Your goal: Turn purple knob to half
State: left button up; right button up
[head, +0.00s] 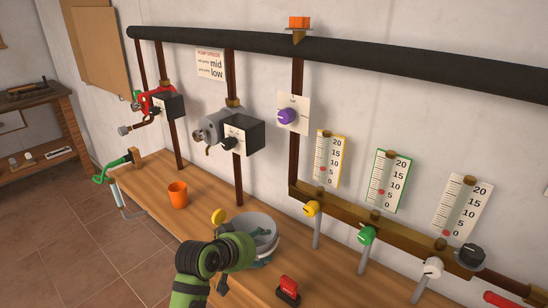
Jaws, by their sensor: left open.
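The purple knob (287,116) sits on a white plate (301,105) fixed to a vertical brown pipe at the middle of the wall. The plate's markings are too small to read, so I cannot tell the knob's setting. My left gripper (264,248) is open over the wooden counter, well below the knob and a little to its left, apart from it. Its fingers show over a grey round dish. My right gripper is not in view.
The grey dish (271,222), an orange cup (178,194) and a red switch (288,290) are on the counter (160,176). Black boxes (241,136) stick out left of the knob. Yellow (311,209), green (366,236) and white (432,267) valves line the lower pipe. Space before the knob looks clear.

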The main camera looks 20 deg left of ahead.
pick_arm(q)
jog(key=w+r+n+t+h, duration=0.1)
jog(key=w+r+t, duration=0.1)
jog(key=w+r, duration=0.35)
jog(key=w+r+t+h, duration=0.1)
jog(key=w+r, duration=0.1)
jog(key=r, duration=0.7)
jog(key=n+t+h, duration=0.1)
jog(key=n+t, duration=0.1)
jog(key=t, duration=0.2)
send_near(283, 118)
jog(key=x, duration=0.4)
jog(key=shift+w+f, duration=0.1)
jog(key=shift+w, duration=0.05)
jog(key=shift+w+d+r, duration=0.1)
jog(key=shift+w+r, duration=0.05)
jog(key=shift+r, duration=0.15)
jog(key=p+x, duration=0.2)
jog(key=x, duration=0.4)
jog(key=shift+w+f+p, duration=0.2)
jog(key=shift+p, duration=0.2)
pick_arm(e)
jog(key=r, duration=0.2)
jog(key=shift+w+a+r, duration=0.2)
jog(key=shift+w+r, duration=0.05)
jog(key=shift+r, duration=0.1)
pick_arm(q)
jog(key=c, duration=1.1)
